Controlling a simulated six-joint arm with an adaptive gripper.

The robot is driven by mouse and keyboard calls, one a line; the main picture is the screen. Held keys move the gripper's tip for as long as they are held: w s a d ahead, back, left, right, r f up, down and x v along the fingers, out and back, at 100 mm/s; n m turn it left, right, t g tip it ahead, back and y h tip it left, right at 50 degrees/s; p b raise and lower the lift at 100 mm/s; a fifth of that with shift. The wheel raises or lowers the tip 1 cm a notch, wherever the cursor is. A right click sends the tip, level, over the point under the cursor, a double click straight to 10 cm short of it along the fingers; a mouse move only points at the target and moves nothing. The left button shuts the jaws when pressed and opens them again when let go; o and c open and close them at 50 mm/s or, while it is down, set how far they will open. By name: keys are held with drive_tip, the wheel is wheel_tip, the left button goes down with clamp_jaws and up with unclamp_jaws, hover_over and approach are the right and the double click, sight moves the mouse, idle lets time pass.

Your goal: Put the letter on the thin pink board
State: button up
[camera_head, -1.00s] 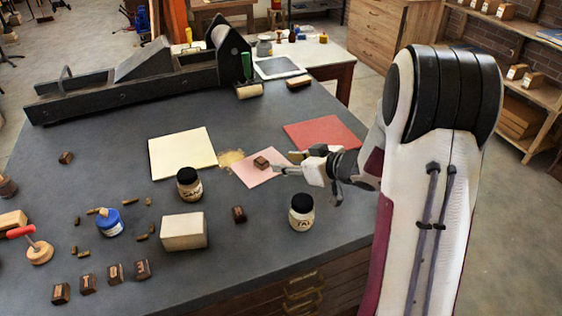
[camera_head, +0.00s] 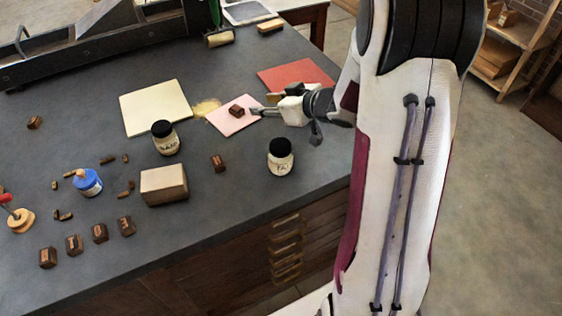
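The thin pink board (camera_head: 222,125) lies flat on the dark worktop. A small brown letter block (camera_head: 237,111) sits on it, near its middle. My gripper (camera_head: 262,110) is just to the right of this block, over the board's right part, with its fingertips pointing left. I cannot tell whether a fingertip touches the block, or how far apart the fingers are. Another brown letter block (camera_head: 218,163) stands in front of the board. Several more stand in a row at the front left, one of them here (camera_head: 100,233). A further block (camera_head: 34,122) is at the far left.
A red board (camera_head: 295,75) lies behind my gripper and a cream board (camera_head: 156,107) left of the pink one. Dark jars (camera_head: 280,160) (camera_head: 165,140) and a pale block (camera_head: 164,186) stand in front. A black press (camera_head: 95,45) is at the back.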

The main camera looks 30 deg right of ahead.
drive_tip(key=s+d+r+m+g+h, duration=0.1)
drive_tip(key=s+r+m+h, duration=0.3)
drive_tip(key=s+r+h, duration=0.55)
drive_tip(key=s+a+g+y, duration=0.1)
drive_tip(key=s+a, duration=0.3)
drive_tip(key=s, duration=0.4)
drive_tip(key=s+a+r+g+y, duration=0.1)
drive_tip(key=s+a+g+y, duration=0.1)
drive_tip(key=s+a, duration=0.3)
drive_tip(key=s+a+g+y, duration=0.2)
drive_tip(key=s+a, duration=0.2)
drive_tip(key=s, duration=0.7)
drive_tip(key=shift+s+a+r, duration=0.15)
drive_tip(key=shift+s+r, duration=0.05)
drive_tip(key=shift+r, duration=0.1)
